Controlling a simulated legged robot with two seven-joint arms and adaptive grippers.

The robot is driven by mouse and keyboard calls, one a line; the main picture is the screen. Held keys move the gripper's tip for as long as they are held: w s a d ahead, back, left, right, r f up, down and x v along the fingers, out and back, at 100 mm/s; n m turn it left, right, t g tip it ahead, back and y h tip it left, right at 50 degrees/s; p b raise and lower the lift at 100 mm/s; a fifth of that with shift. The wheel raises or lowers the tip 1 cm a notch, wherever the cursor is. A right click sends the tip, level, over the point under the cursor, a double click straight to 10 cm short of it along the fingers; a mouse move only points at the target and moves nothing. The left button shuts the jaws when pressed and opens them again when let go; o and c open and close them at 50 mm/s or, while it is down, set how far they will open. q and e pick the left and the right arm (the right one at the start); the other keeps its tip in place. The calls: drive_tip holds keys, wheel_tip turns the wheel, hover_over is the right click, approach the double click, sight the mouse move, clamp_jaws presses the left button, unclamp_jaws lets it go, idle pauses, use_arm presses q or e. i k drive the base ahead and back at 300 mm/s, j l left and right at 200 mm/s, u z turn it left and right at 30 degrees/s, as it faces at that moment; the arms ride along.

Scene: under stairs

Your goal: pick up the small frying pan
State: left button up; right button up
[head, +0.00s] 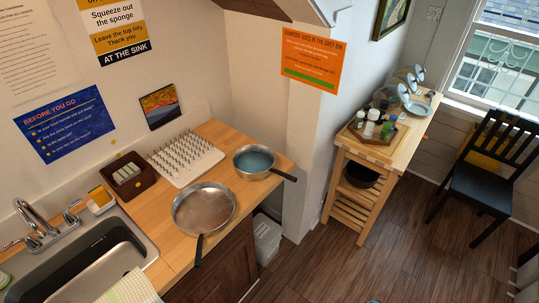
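Two pans sit on the wooden counter in the head view. A wide, shallow metal frying pan (204,205) is nearer, beside the sink, with its dark handle pointing down over the counter's front edge. A smaller round pan (254,160) with a blue-grey inside is behind it to the right, its black handle pointing right past the counter's end. The two pans are close together but look apart. Neither of my grippers is in view.
A white pegged drying rack (186,158) and a brown box (127,175) stand behind the pans. The sink (87,262) is at left. A wooden cart (379,150) with bottles and a black chair (486,178) stand right. Floor (375,255) between is clear.

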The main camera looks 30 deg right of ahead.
sight(251, 163)
drive_tip(key=z, duration=1)
drive_tip(key=u, duration=1.9)
drive_tip(key=z, duration=1.4)
